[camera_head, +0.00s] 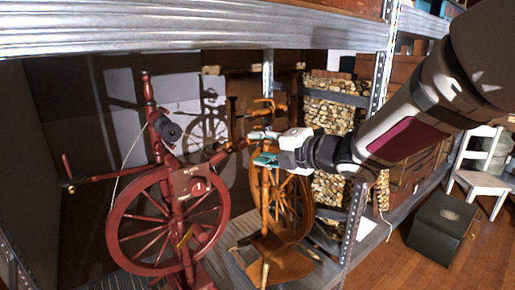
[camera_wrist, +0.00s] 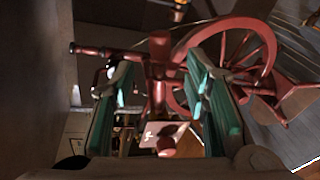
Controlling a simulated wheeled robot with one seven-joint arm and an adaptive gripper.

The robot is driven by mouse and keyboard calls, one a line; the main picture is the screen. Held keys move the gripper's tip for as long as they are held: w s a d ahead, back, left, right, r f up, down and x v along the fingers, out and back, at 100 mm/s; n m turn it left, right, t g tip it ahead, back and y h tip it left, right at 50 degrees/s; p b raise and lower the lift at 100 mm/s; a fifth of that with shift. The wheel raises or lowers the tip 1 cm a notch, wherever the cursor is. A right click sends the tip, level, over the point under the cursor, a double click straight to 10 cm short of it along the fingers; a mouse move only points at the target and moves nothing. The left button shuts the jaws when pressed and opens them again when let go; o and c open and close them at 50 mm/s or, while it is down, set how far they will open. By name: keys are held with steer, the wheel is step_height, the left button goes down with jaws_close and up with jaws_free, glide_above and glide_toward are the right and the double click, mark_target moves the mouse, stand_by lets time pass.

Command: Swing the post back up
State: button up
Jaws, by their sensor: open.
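A dark red spinning wheel (camera_head: 165,225) stands on the shelf at the left. One upright red post (camera_head: 149,100) rises from it. A red arm (camera_head: 110,177) sticks out level to the left, and another red arm (camera_head: 225,152) slants up to the right, its end close to my gripper (camera_head: 262,148). Which of these is the task's post, I cannot tell. My gripper is open, its teal-padded fingers apart. In the wrist view my gripper (camera_wrist: 157,75) has red wooden parts (camera_wrist: 158,95) showing between its fingers; whether any touch the pads is unclear.
A brown wooden spinning wheel (camera_head: 285,205) stands just right of the red one, behind and below my gripper. A metal shelf beam (camera_head: 180,28) runs overhead and a shelf upright (camera_head: 367,150) stands at the right. A dark box (camera_head: 442,228) and white chair (camera_head: 484,172) are on the floor.

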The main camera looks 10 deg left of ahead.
mark_target(243, 145)
steer(key=b+x, duration=0.1)
steer(key=x, duration=0.7)
steer(key=shift+w+a, duration=0.25)
steer(key=shift+w, duration=0.05)
steer(key=shift+c, duration=0.2)
jaws_close()
